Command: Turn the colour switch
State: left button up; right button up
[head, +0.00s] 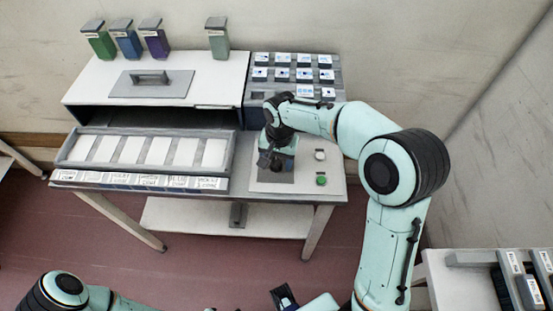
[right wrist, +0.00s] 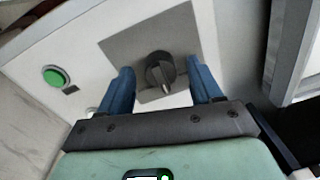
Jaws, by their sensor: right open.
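The colour switch (right wrist: 160,72) is a dark round knob with a raised grip bar, set on a grey plate (right wrist: 125,45) in the right wrist view. My right gripper (right wrist: 161,80) is open, with one blue finger on each side of the knob. Gaps show between fingers and knob, so it is not gripped. In the head view, my right gripper (head: 273,160) points down over the control panel and mostly covers the switch. My left arm shows at the bottom left; a dark piece at the bottom centre may be its gripper, but its jaws are unclear.
A green button (head: 321,180) and a white button (head: 320,155) sit right of the switch. A grey rack (head: 330,75) of labelled blocks stands behind. The tunnel box (head: 215,75) and a tray of white panels (head: 68,150) are to the left.

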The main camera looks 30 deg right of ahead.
aim_at(279, 164)
pick_arm(q)
jog(key=shift+w+r+p, duration=0.25)
jog(key=shift+r+p, duration=0.2)
jog(key=shift+r, duration=0.05)
jog(key=shift+w+r+p, duration=0.25)
jog(key=shift+r+p, duration=0.15)
jog(key=shift+r, duration=0.1)
pick_arm(e)
notch_tip(279, 164, up, 13)
jog(key=shift+s+d, duration=0.25)
